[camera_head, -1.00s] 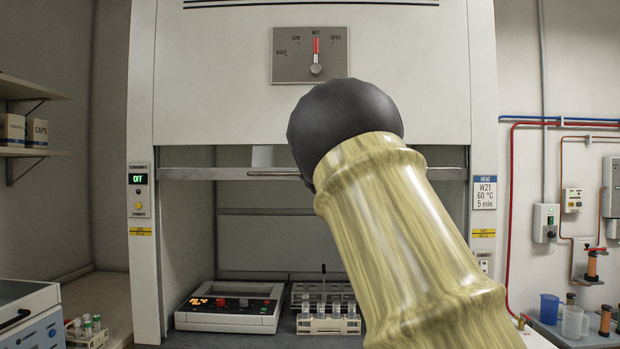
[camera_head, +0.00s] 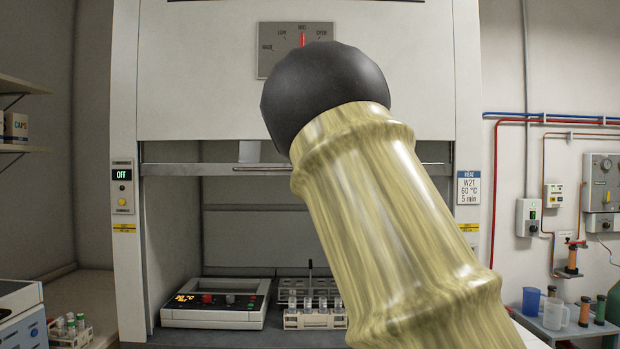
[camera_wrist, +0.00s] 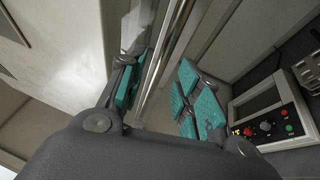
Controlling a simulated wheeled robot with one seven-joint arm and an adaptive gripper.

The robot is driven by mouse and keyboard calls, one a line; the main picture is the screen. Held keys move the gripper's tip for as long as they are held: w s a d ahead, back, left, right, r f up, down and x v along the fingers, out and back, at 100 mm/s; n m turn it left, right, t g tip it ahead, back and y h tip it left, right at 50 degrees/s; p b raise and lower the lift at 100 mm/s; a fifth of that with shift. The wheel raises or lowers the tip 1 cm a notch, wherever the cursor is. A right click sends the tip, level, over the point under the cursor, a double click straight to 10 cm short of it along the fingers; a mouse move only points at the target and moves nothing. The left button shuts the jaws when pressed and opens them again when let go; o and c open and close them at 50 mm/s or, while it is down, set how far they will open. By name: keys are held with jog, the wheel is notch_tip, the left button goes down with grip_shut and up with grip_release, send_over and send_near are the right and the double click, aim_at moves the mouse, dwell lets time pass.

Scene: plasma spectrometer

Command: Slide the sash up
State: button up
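The fume hood's sash shows as a narrow strip with a metal lower rail (camera_head: 200,169) just below the white hood front. A bar handle (camera_head: 262,169) runs along the rail, and its right part is hidden behind my arm. In the wrist view, a long shiny bar (camera_wrist: 167,45), which looks like the sash handle or rail, runs between my gripper's (camera_wrist: 163,80) two teal-padded fingers. The fingers are apart, one on each side of the bar. I cannot tell whether either pad touches it. In the head view my arm hides the gripper.
Inside the hood stand a heating unit (camera_head: 214,314) with a lit display and tube racks (camera_head: 312,318). An OFF control panel (camera_head: 122,187) is on the left post. A lever plate (camera_head: 270,62) is above.

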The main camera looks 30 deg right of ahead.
jog(key=v, duration=0.7)
jog(key=shift+s, duration=0.35)
